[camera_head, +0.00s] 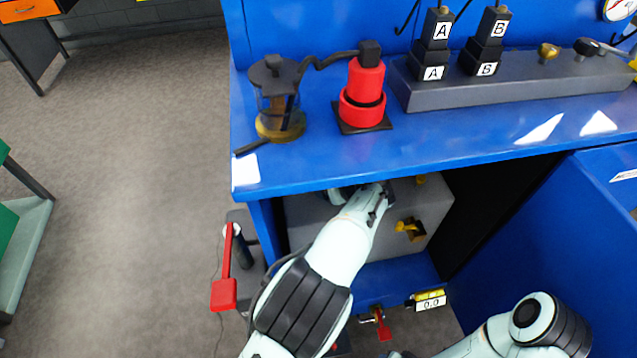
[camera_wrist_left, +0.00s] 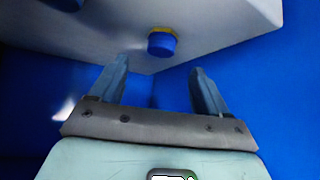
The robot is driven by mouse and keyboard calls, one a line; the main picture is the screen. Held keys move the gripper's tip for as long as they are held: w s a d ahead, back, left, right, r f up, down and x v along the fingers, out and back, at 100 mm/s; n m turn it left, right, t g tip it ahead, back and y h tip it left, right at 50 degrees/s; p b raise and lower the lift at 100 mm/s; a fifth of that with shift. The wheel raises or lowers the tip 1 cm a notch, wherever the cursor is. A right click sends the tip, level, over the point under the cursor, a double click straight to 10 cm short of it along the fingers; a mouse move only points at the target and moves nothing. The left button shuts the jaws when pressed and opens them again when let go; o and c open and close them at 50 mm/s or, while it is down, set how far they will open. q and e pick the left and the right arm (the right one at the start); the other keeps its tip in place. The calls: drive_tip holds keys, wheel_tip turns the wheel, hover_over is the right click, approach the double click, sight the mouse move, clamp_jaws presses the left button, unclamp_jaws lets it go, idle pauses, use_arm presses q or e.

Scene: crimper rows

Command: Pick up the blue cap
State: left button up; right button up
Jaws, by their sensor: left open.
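The blue cap (camera_wrist_left: 162,44) shows in the left wrist view, sitting on a yellow collar on the face of a grey block. My left gripper (camera_wrist_left: 157,74) is open, with its two fingers apart and nothing between them. The cap is ahead of the fingertips, roughly centred between them, and a gap seems to separate them. In the head view my left arm reaches under the blue bench top, and its gripper is largely hidden there. I cannot make out the cap in that view. My right arm shows at the bottom right, with its gripper out of view.
The blue bench top (camera_head: 455,135) overhangs the grey box (camera_head: 436,195), which carries a yellow valve handle (camera_head: 409,227). A red lever (camera_head: 226,270) stands left of my arm. A blue panel (camera_head: 530,235) closes the right side. Open floor lies left.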

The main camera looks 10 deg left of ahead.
use_arm(q)
drive_tip(key=x, duration=0.2)
drive_tip(key=shift+w+a+f, duration=0.15)
drive_tip(key=shift+f, duration=0.05)
drive_tip(key=x, duration=0.2)
drive_tip(key=b+x, duration=0.1)
drive_tip(key=x, duration=0.2)
drive_tip(key=shift+w+a+r+b, duration=0.15)
drive_tip(key=shift+a+r+b, duration=0.05)
drive_tip(key=shift+a+b, duration=0.1)
use_arm(e)
drive_tip(key=w+f, duration=0.1)
drive_tip(key=w+d, duration=0.1)
drive_tip(key=shift+w+d+f+t, duration=0.15)
drive_tip(key=shift+w+f+t, duration=0.2)
drive_tip(key=shift+w+t, duration=0.05)
use_arm(q)
drive_tip(key=shift+c, duration=0.2)
drive_tip(key=c, duration=1.1)
